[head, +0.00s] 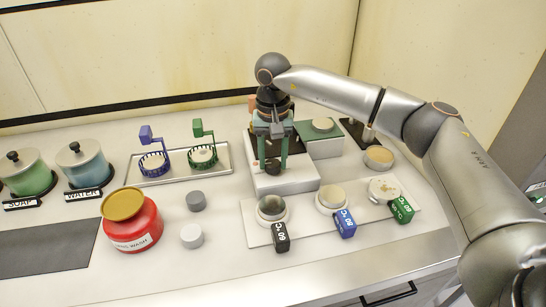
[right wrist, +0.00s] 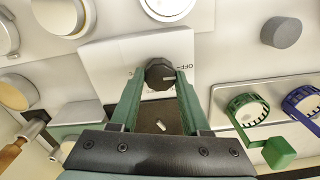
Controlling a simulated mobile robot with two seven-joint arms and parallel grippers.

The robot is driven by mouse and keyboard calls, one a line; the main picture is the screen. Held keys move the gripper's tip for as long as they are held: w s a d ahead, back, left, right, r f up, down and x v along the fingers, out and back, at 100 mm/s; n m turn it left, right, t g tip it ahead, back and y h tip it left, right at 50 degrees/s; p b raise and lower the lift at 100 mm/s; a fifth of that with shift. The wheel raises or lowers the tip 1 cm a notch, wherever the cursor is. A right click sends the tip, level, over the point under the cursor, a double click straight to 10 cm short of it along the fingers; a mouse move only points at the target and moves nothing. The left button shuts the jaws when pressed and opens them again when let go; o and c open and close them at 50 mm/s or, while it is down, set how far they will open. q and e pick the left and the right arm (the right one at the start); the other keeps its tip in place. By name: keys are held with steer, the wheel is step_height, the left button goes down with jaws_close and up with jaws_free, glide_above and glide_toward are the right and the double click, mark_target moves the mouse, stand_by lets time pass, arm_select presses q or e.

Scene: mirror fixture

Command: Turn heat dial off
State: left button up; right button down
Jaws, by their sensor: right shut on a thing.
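The heat dial (head: 272,167) is a small dark knob on the front of a white heater unit (head: 287,184) with a dark top. My right gripper (head: 276,163) comes down from above, its two green fingers shut on the dial, one on each side. In the right wrist view the dial (right wrist: 160,73) sits between the fingertips. A pale mark on its face points to the right in that view. The printed word OFF stands just beside the dial, near the right finger; lettering on its other side is partly covered by the left finger. My left gripper is not in view.
Green and purple holders (head: 152,162) stand on a tray at left. A red jar (head: 131,226) and two grey cylinders (head: 196,201) stand front left.

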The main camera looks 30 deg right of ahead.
mark_target(273, 163)
steer(key=shift+n, duration=0.3)
steer(key=shift+c, duration=1.9)
jaws_free()
step_height(273, 163, up, 13)
steer(key=shift+f, duration=0.2)
